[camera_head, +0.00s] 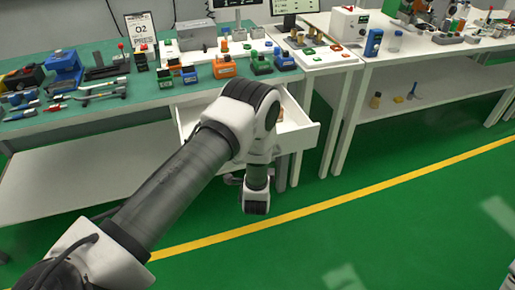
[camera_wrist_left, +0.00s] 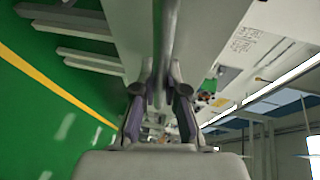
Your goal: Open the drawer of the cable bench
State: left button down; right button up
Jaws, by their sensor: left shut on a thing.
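The white drawer (camera_head: 301,138) of the cable bench (camera_head: 130,113) stands pulled out below the bench top in the head view. Its right part and some of its inside show; my left arm covers the middle. In the left wrist view, my left gripper (camera_wrist_left: 160,92) is shut on the drawer's grey bar handle (camera_wrist_left: 168,38), which runs between its fingers along the pale drawer front (camera_wrist_left: 122,32). My right gripper is in neither view.
Colored connector blocks and tools lie on the bench's green mat, with an orange block (camera_head: 224,68) near the drawer. A second white bench (camera_head: 440,48) stands at the right. The green floor (camera_head: 400,225) with a yellow line is clear in front.

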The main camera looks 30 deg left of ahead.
pick_arm(q)
jog(key=shift+s+d, duration=0.25)
jog(key=c, duration=1.5)
grip_release()
jog(key=v, duration=1.2)
jog(key=shift+a, duration=0.1)
